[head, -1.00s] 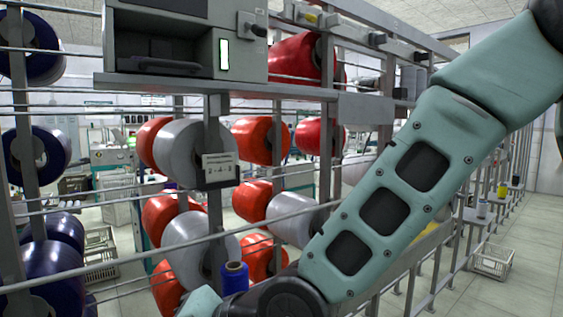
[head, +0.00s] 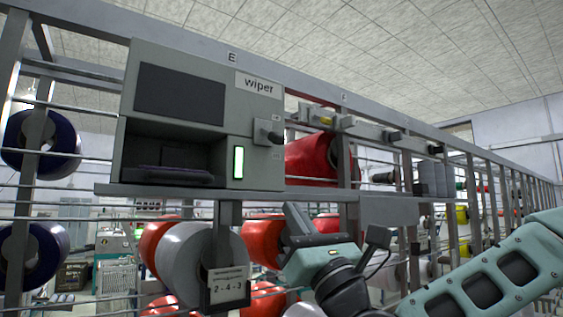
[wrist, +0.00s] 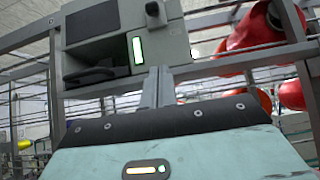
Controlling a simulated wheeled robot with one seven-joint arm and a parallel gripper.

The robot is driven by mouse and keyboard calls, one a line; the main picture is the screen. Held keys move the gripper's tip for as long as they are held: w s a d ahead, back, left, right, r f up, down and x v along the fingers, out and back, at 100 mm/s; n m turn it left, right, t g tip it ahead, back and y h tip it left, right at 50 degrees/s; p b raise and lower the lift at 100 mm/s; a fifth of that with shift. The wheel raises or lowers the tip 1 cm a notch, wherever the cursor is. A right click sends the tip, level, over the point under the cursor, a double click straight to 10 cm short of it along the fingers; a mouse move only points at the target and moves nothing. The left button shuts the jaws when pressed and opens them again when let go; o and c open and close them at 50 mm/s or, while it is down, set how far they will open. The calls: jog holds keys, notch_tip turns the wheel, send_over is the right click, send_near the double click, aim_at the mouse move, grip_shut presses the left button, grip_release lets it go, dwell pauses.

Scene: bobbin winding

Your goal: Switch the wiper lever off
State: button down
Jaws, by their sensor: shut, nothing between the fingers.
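The wiper box (head: 200,115) is a grey metal unit labelled "wiper", mounted on the rack. Its lever (head: 270,133) is a small dark handle on a light plate at the box's right side. A lit pale green lamp (head: 238,162) is on the box's front, left of and below the lever. In the wrist view the lever (wrist: 155,12) is at the top edge, with the lamp (wrist: 137,50) below it. My gripper (head: 293,208) is shut and empty, below and apart from the lever. Its fingers (wrist: 155,82) point up toward the box in the wrist view.
A shelf edge (head: 190,191) runs under the box, above my gripper. Red bobbins (head: 312,160) and a grey bobbin (head: 195,260) sit around it on the rack. A "2-4-3" card (head: 229,284) hangs below. Thin rails cross the rack.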

aim_at(272, 135)
jog(key=p+x, duration=0.5)
jog(key=x, duration=0.4)
jog(key=shift+a+r, duration=0.2)
jog(key=shift+r, duration=0.25)
jog(key=r+p, duration=0.2)
jog(key=s+d+r+p, duration=0.1)
jog(key=shift+r, duration=0.15)
jog(key=shift+s+a+r+p, duration=0.1)
jog(key=shift+a+p, duration=0.1)
jog(key=shift+p, duration=0.1)
